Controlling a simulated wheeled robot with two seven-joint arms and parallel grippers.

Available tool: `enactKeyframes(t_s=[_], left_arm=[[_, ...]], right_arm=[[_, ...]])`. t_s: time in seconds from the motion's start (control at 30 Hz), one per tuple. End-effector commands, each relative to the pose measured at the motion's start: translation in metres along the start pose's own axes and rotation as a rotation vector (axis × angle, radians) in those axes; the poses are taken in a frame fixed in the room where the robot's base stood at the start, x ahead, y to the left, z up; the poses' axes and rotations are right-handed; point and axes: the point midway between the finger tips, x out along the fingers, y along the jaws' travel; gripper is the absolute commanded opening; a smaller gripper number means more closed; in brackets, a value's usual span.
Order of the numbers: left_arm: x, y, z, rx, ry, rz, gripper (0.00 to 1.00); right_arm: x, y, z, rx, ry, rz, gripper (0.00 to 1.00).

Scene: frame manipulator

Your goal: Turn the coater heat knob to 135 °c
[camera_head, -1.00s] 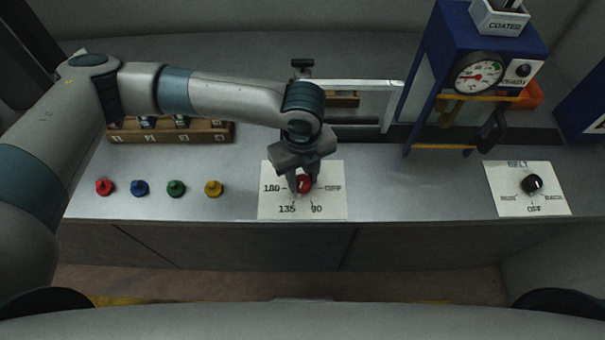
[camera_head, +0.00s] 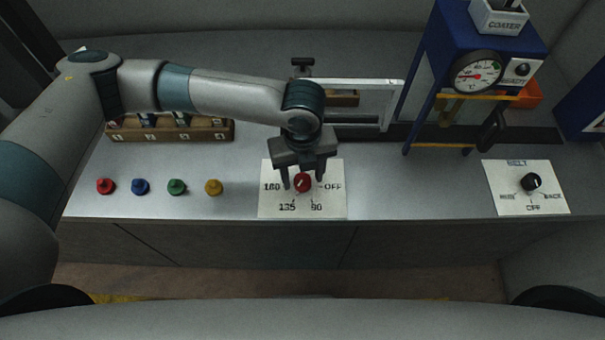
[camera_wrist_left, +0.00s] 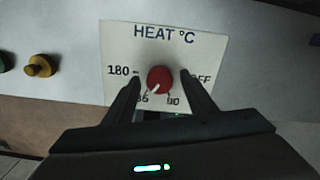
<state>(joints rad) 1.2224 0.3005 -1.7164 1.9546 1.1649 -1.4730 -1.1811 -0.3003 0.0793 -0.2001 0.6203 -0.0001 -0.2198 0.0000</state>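The red heat knob (camera_head: 303,183) sits on a white plate (camera_head: 333,208) marked 180, 135, 90 and OFF. In the left wrist view, the knob (camera_wrist_left: 160,79) has a white pointer line slanting down-left, toward the partly hidden 135 mark; the plate (camera_wrist_left: 205,45) reads HEAT °C. My left gripper (camera_head: 303,183) is open. In the left wrist view, its fingers (camera_wrist_left: 160,78) stand on either side of the knob with a gap on each side. My right gripper is not in view.
A BELT knob (camera_head: 532,183) sits on another plate at right. A blue coater (camera_head: 452,35) with a round gauge (camera_head: 478,73) stands behind. Red (camera_head: 105,186), blue, green and yellow pegs line the counter's left. A wooden rack (camera_head: 170,133) and grey frame (camera_head: 390,105) stand behind my arm.

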Motion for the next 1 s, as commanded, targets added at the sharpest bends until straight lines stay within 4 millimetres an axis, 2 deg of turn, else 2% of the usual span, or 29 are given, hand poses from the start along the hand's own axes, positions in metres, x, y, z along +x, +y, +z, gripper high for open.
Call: enactKeyframes(t_s=[0.37, 0.57, 0.77, 1.0], left_arm=[[-0.002, 0.000, 0.000, 0.000, 0.001, 0.001, 0.50], [-0.017, 0.000, 0.000, 0.001, 0.000, -0.002, 0.50], [-0.049, 0.000, 0.001, 0.000, -0.002, -0.001, 0.50], [-0.098, 0.000, 0.000, 0.000, -0.002, -0.002, 0.50]], right_arm=[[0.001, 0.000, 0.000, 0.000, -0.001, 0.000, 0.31], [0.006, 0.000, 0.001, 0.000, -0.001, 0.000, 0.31], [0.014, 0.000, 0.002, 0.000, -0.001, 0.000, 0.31], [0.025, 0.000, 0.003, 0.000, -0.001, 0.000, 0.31]])
